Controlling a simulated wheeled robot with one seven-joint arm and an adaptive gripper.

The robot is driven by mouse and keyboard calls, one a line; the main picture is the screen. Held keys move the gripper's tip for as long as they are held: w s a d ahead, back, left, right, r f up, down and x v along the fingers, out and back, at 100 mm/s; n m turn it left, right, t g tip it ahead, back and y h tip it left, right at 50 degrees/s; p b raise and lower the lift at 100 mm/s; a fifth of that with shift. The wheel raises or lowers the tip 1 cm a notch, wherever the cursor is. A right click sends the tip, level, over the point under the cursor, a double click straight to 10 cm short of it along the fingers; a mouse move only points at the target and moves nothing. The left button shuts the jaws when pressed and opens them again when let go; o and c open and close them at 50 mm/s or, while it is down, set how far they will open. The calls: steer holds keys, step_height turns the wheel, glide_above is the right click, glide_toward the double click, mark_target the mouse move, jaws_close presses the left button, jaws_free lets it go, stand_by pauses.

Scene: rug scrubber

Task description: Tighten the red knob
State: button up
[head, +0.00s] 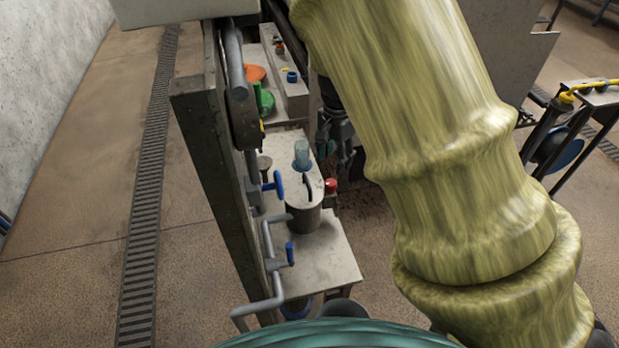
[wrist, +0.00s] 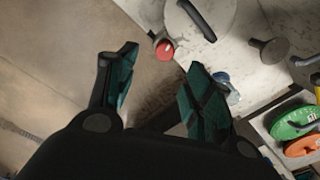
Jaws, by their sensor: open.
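The red knob (wrist: 165,49) shows in the wrist view at the edge of a pale machine top, above the gap between my fingers. In the head view my arm covers much of the right side, and a dark part of my gripper (head: 338,140) shows just above the knob.
Green (head: 264,100) and orange (head: 255,74) discs lie farther back. A thick post (head: 215,180) borders the machine's left. Open floor lies left.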

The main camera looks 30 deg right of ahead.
mark_target(330, 182)
steer(key=f, duration=0.3)
steer(key=f+p, duration=0.1)
steer(key=f, duration=0.2)
steer(key=w+f, duration=0.1)
steer(key=f, duration=0.3)
steer(key=shift+a+p, duration=0.15)
steer(key=shift+p, duration=0.25)
